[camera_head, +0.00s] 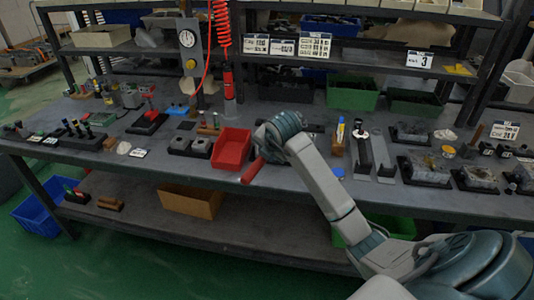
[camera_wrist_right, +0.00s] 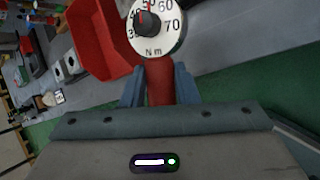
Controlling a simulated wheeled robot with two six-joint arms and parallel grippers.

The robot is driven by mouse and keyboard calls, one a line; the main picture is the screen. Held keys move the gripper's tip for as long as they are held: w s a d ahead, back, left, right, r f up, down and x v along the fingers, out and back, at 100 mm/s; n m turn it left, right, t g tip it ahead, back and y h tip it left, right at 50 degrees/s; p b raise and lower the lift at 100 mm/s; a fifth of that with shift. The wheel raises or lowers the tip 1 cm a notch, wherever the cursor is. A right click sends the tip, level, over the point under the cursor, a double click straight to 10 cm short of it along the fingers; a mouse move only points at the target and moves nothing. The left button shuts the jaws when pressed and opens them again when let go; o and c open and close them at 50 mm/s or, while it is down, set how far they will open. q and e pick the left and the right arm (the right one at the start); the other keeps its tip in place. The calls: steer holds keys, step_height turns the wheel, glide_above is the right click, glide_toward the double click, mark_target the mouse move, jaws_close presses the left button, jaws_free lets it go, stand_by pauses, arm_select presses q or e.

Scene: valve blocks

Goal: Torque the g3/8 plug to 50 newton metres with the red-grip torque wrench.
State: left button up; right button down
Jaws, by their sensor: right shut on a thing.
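The red-grip torque wrench shows its red grip (camera_head: 253,171) in the head view, jutting out below my right gripper (camera_head: 263,152) at the bench's front edge. In the right wrist view my right gripper (camera_wrist_right: 160,88) is shut on that red grip (camera_wrist_right: 159,78), one finger on each side. The wrench's white dial (camera_wrist_right: 172,36), marked N m, shows 40, 50, 60 and 70 around a black knob, with red marks close to 50. The rest of the wrench is hidden. I cannot pick out the g3/8 plug among the valve blocks (camera_head: 427,168). My left gripper is not in view.
A red bin (camera_head: 231,149) stands just left of my right gripper. Dark blocks (camera_head: 190,146) lie left of it. A black upright stand (camera_head: 363,152) and several fixtured blocks are to the right. A red hand tool (camera_head: 229,83) hangs from a coiled hose above the bench.

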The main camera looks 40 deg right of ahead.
steer(key=shift+s+d, duration=0.1)
steer(key=shift+s+d+n+y, duration=0.65)
steer(key=shift+s+n, duration=0.25)
steer(key=shift+n, duration=0.1)
steer(key=shift+b, duration=0.3)
steer(key=shift+s+d+n+y+b, duration=0.55)
steer(key=shift+s+d+n, duration=0.3)
steer(key=shift+s+n, duration=0.1)
steer(key=shift+s+d+n+y+b, duration=0.5)
steer(key=shift+s+d+n+b, duration=0.3)
steer(key=shift+d, duration=0.2)
